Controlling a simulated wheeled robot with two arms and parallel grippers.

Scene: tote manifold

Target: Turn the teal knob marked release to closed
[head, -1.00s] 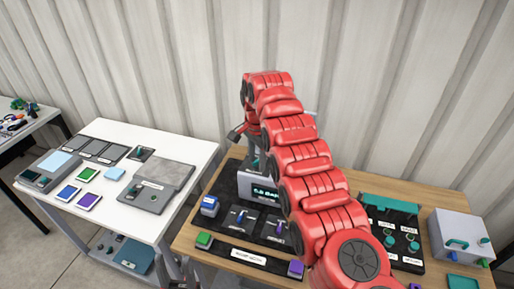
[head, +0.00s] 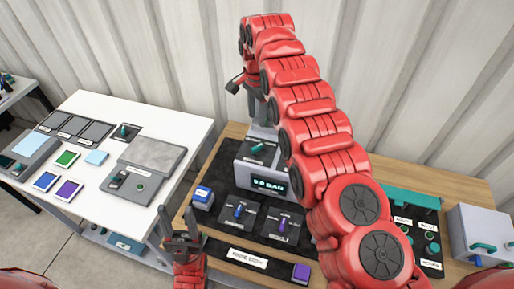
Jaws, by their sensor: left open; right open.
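A teal knob (head: 257,148) sits on a dark plate on top of the grey display box (head: 247,178), and its label is too small to read. Several other teal knobs show, among them ones on the right-hand panel (head: 404,228) and the left table (head: 123,130). I cannot tell which is marked release. My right gripper (head: 249,92) is open, above and behind the display box, partly hidden by its own arm. My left gripper (head: 181,224) is open and empty, with its fingers up, at the wooden bench's front left corner, apart from the knobs.
The wooden bench (head: 225,262) also carries a blue block (head: 203,197), a purple block (head: 301,272), small levers on dark plates and a grey box (head: 480,228). A white table (head: 95,205) stands left. My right arm crosses above the bench and hides its middle.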

